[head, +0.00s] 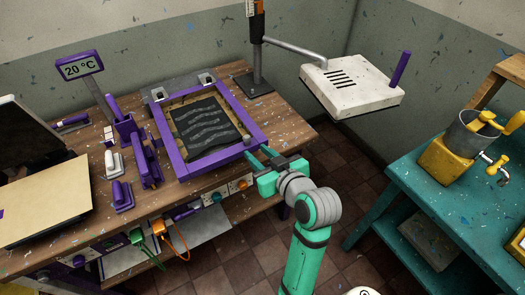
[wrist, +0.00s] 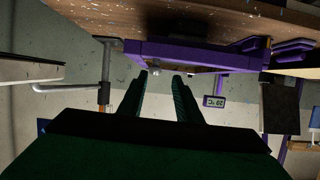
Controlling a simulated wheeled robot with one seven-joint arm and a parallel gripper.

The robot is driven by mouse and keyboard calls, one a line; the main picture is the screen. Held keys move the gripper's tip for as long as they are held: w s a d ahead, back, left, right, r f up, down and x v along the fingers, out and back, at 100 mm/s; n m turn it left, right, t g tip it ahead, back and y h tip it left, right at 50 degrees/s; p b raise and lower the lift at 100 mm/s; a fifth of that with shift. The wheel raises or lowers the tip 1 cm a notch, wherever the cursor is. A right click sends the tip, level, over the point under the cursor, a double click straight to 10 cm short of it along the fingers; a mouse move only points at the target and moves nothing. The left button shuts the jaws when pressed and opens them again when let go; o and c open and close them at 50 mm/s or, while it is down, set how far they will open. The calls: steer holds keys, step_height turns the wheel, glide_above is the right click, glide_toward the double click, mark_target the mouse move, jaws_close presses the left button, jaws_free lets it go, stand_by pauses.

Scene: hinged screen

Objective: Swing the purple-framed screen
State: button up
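The purple-framed screen (head: 233,107) lies flat, or nearly so, on the wooden workbench, with a dark sheet bearing wavy grey lines (head: 207,122) inside the frame. Its far edge sits at grey hinge-like clamps (head: 178,87). A small grey knob (head: 247,141) is at its near right corner. My gripper (head: 265,157) is just off that corner, at the bench's front edge. In the wrist view, which looks upside down, my gripper (wrist: 159,82) has its two fingers apart with nothing clearly between them. The purple frame (wrist: 190,53) shows just beyond the fingertips; contact cannot be told.
A white slotted panel (head: 350,88) on a metal arm hangs right of the screen. Purple tools (head: 147,160) and a temperature sign (head: 79,67) stand left. A teal table (head: 425,190) with a bucket (head: 470,133) is at right. Floor (head: 340,170) shows between the tables.

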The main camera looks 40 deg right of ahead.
mark_target(249, 140)
steer(key=x, duration=0.4)
steer(key=d+x, duration=0.1)
steer(key=x, duration=0.1)
steer(key=shift+w+r, duration=0.2)
steer(key=shift+w, duration=0.2)
steer(key=shift+w+d+f, duration=0.1)
steer(key=shift+w, duration=0.2)
steer(key=shift+c, duration=0.7)
steer(key=c, duration=0.5)
